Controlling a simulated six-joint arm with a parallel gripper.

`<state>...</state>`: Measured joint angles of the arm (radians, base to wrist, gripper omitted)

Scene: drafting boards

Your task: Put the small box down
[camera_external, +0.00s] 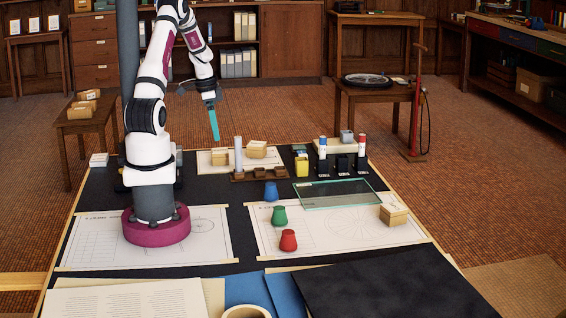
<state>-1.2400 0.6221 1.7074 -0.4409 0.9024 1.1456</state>
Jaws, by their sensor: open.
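My gripper (213,122), with teal fingers pointing down, hangs in the air over the back of the table. It is open, and no box shows between its fingers. Small tan boxes stand on the table: one box (394,215) on the right drawing sheet (345,241), another box (257,150) and a narrower one (220,157) on the back sheet (204,160). The back pair is below my gripper and apart from it. I cannot tell which one the task means.
Blue (271,191), green (279,215) and red (288,240) cups stand mid-table. Marker holders (343,163), a wooden rack (260,174) and a yellow container (302,166) line the back. The left drawing sheet (95,240) has bare room.

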